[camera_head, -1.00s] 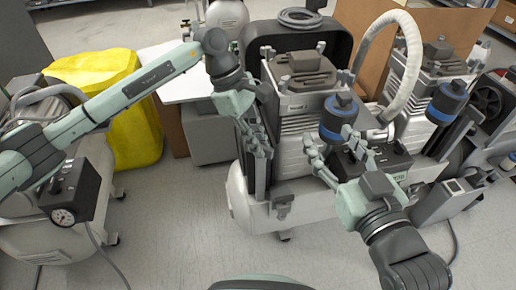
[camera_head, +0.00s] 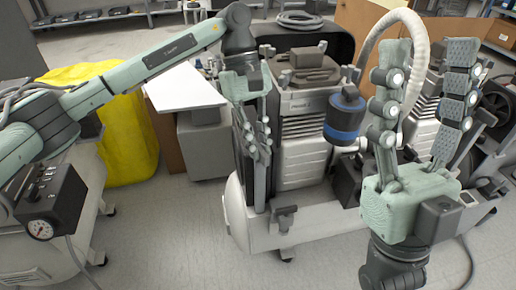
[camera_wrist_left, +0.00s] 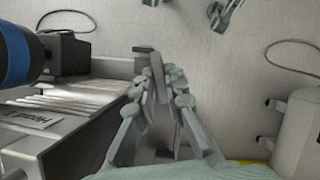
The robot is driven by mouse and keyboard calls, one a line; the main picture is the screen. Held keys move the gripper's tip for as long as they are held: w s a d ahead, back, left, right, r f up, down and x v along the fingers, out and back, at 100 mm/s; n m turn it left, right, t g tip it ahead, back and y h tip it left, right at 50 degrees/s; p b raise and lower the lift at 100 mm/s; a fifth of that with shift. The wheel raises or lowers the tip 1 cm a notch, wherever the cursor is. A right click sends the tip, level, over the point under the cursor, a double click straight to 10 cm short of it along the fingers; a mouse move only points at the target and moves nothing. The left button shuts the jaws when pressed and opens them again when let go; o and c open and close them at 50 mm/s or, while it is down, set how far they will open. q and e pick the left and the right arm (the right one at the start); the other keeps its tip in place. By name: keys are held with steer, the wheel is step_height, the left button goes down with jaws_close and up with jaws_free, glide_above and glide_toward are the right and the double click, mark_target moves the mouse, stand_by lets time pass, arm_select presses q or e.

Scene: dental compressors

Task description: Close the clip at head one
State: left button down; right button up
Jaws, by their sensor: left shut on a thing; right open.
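Head one (camera_head: 304,125), a ribbed grey block with a small label, stands in the middle of the head view; its label (camera_wrist_left: 33,115) shows in the left wrist view. My left gripper (camera_head: 260,152) points down along its left side. Its fingers (camera_wrist_left: 158,72) are shut on a narrow grey bar (camera_wrist_left: 160,88), which looks like the clip. The fingers hide much of the clip, so its exact position cannot be told. My right gripper (camera_head: 424,60) is open and empty, fingers up, to the right of head one.
A blue-banded dark cylinder (camera_head: 344,118) stands at head one's right. A pale ribbed hose (camera_head: 412,30) arches behind my right gripper. The white tank (camera_head: 238,210) lies below. A yellow-covered thing (camera_head: 128,140) is at the left. The floor in front is clear.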

arm_select(q)
steer(key=shift+m, duration=0.3)
steer(key=c, duration=1.6)
jaws_free()
steer(key=v, duration=1.2)
steer(key=shift+w+d, duration=0.1)
steer(key=shift+d, duration=0.05)
